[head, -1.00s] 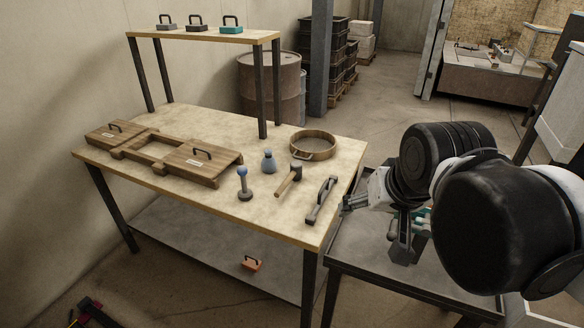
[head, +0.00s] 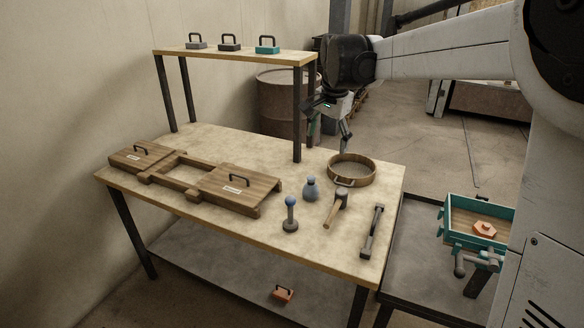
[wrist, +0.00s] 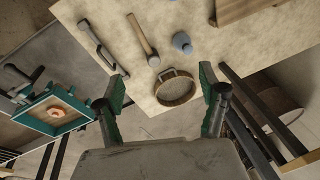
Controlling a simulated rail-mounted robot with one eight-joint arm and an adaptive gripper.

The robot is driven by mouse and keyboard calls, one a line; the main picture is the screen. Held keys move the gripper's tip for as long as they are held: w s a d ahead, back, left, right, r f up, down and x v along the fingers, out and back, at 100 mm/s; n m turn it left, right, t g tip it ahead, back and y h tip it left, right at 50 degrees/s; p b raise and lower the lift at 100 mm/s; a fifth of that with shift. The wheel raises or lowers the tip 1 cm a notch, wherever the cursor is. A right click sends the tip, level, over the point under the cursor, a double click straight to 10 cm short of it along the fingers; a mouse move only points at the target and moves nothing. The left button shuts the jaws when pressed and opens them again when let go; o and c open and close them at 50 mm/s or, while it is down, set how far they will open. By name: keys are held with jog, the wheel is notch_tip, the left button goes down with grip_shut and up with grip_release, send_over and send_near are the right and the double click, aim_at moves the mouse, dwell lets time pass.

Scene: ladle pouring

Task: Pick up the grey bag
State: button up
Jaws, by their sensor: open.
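The grey bag (head: 311,189), a small blue-grey sack with a narrow neck, stands upright on the wooden workbench (head: 240,148). It also shows in the wrist view (wrist: 181,42), top middle. My gripper (head: 330,140) is open and empty, above the back right part of the bench. In the head view it is above and a little right of the bag, clear of it. In the wrist view the bag lies beyond the open fingers (wrist: 163,100), touching neither.
Near the bag are a round sieve (head: 351,171), a mallet (head: 336,211), a blue-topped stamp-like tool (head: 290,216) and a grey bar tool (head: 372,231). A wooden mould (head: 235,190) lies left. A raised shelf (head: 240,57) stands behind. A teal box (head: 480,218) stands right.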

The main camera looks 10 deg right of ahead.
jog(key=w+f+m+g, duration=0.1)
jog(key=w+f+m, duration=0.2)
jog(key=w+f, duration=0.5)
jog(key=m+g, duration=0.2)
jog(key=m, duration=0.1)
send_over(311, 189)
jog(key=w, duration=0.2)
notch_tip(311, 189, down, 8)
jog(key=shift+s+f, duration=0.15)
jog(key=shift+w+f, duration=0.2)
jog(key=shift+f, duration=0.5)
jog(key=f, duration=1.3)
jog(key=shift+d+f, duration=0.15)
jog(key=shift+d, duration=0.05)
jog(key=c, duration=1.3)
